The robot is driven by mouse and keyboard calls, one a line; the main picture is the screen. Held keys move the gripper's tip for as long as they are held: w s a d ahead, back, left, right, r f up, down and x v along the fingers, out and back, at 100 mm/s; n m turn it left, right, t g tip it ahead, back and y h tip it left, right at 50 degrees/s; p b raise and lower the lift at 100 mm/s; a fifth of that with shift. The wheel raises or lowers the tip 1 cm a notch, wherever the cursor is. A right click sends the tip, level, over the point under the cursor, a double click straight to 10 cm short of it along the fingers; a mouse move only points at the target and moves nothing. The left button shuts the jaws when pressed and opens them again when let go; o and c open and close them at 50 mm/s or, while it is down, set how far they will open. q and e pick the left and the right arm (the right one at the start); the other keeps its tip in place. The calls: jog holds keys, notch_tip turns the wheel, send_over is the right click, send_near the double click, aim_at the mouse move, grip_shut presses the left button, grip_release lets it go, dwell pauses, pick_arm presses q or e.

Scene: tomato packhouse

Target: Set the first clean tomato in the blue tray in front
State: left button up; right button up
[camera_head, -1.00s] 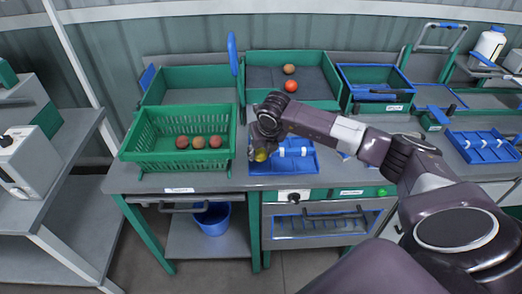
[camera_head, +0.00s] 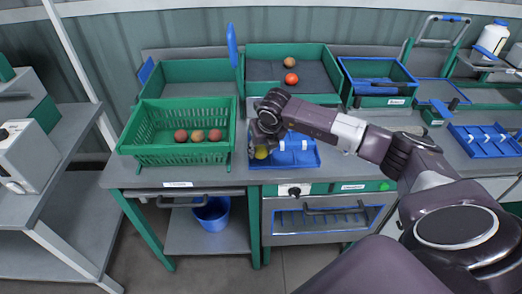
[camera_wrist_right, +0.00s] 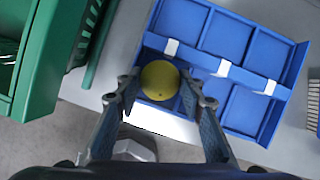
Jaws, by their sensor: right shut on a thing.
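A yellow tomato (camera_wrist_right: 160,80) is between the fingers of my right gripper (camera_wrist_right: 160,88), which is shut on it. The tomato shows partly under the gripper in the head view (camera_head: 262,153). The blue tray (camera_wrist_right: 298,62) lies on the counter below, divided into compartments with white tabs. In the wrist view the tomato overlaps the tray's near left compartment; I cannot tell whether it touches the tray floor. The tray's left part is hidden by my gripper in the head view, while its right part (camera_head: 308,158) shows. My left gripper is not in view.
A green slatted crate (camera_head: 180,154) with several reddish tomatoes stands close left of the tray. Behind is a green bin (camera_head: 322,60) holding two tomatoes. Another blue tray (camera_head: 487,142) lies far right. A blue bucket (camera_head: 212,214) is on the shelf below.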

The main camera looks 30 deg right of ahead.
jog(key=o, duration=0.9)
jog(key=shift+c, duration=0.3)
jog(key=shift+c, duration=1.3)
jog(key=shift+r, duration=0.1)
jog(key=shift+r+p, duration=1.7)
jog(key=shift+r, duration=1.3)
jog(key=shift+f, duration=0.1)
